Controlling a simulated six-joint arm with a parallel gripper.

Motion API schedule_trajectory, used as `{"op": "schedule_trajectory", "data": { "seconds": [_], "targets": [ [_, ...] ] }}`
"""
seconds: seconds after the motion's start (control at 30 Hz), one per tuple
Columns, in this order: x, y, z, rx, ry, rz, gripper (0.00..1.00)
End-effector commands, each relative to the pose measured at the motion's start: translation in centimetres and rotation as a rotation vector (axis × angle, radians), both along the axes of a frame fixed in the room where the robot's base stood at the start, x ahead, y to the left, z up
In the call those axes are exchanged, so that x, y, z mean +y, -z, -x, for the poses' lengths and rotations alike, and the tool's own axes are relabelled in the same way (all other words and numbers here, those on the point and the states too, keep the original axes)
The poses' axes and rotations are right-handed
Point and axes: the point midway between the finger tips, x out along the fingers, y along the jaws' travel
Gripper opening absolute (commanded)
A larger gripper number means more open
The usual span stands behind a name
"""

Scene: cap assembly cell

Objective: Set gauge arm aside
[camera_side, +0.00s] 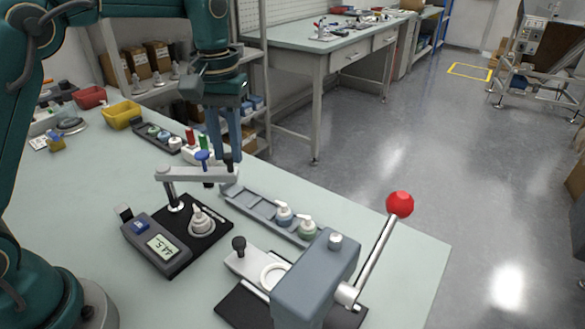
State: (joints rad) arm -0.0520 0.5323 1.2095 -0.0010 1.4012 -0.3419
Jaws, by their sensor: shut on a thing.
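The gauge arm (196,174) is a light grey bar on a short post of the gauge base (205,238), which carries a lit digital display. The arm points to the right and away from the post, with a blue knob on top. My gripper (229,160) points down, its fingers shut on the dark knob (229,167) at the arm's free end. A small white nozzle-topped part (201,221) stands on the black base, and the arm is not over it. The exact finger contact is too small to see.
A grey tray (245,199) with two capped parts lies right of the gauge. A press (312,278) with a red-balled lever (400,204) stands in front. Behind are another part tray (150,137), a yellow bin (122,114) and a red bin (90,97). The right table edge is free.

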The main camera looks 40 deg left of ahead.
Motion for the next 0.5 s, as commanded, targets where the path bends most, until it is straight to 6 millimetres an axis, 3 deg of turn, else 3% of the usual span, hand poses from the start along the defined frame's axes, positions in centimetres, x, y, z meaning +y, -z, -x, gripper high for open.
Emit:
{"op": "schedule_trajectory", "data": {
  "seconds": [0.5],
  "targets": [
    [4.8, 0.0, -4.0, -0.004, -0.495, -0.004, 0.00]
  ]
}}
